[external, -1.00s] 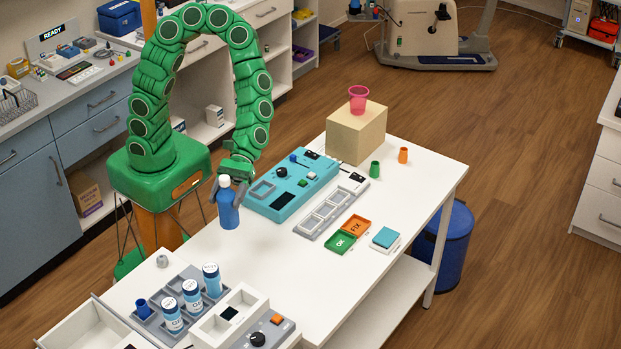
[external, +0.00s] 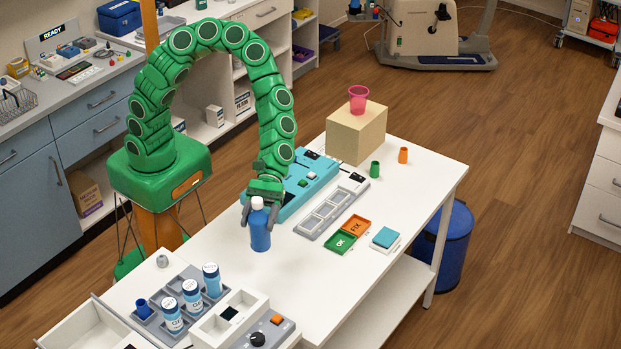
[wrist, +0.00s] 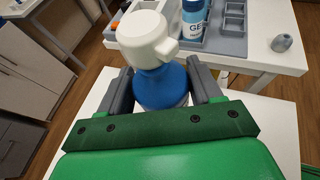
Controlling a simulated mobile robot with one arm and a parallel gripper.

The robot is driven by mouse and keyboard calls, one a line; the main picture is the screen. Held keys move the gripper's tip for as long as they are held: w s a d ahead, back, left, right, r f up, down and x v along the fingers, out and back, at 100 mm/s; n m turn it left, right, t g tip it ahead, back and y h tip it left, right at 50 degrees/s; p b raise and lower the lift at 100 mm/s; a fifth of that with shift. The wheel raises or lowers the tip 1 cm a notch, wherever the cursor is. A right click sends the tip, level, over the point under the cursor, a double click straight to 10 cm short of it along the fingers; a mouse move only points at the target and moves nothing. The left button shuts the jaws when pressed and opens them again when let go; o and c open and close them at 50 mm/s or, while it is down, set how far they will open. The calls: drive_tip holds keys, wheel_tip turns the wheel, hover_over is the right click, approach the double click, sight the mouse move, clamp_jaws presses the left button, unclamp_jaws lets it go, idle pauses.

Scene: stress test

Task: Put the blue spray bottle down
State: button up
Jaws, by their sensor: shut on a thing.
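The blue spray bottle (external: 260,232) with a white top is upright over the white table (external: 345,286). My gripper (external: 260,204) is shut on it near its upper part. In the wrist view the bottle's white head (wrist: 148,38) and blue shoulder (wrist: 162,86) show between the two grey fingers of my gripper (wrist: 160,88). The bottle's lower part is hidden there by my green hand. I cannot tell whether its base touches the tabletop or hangs just above it.
A teal device (external: 299,186) and a grey tray strip (external: 330,210) lie behind and right of the bottle. Green and orange squares (external: 356,224) lie farther right. Bare table lies around the bottle's front and right.

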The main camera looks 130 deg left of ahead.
drive_tip(key=w+d+f, duration=0.1)
drive_tip(key=w+f, duration=0.6)
drive_tip(key=f, duration=0.3)
drive_tip(key=shift+d, duration=0.15)
drive_tip(key=shift+f, duration=0.1)
idle(0.4)
drive_tip(key=o, duration=1.3)
drive_tip(key=v, duration=1.2)
drive_tip(key=shift+s, duration=0.2)
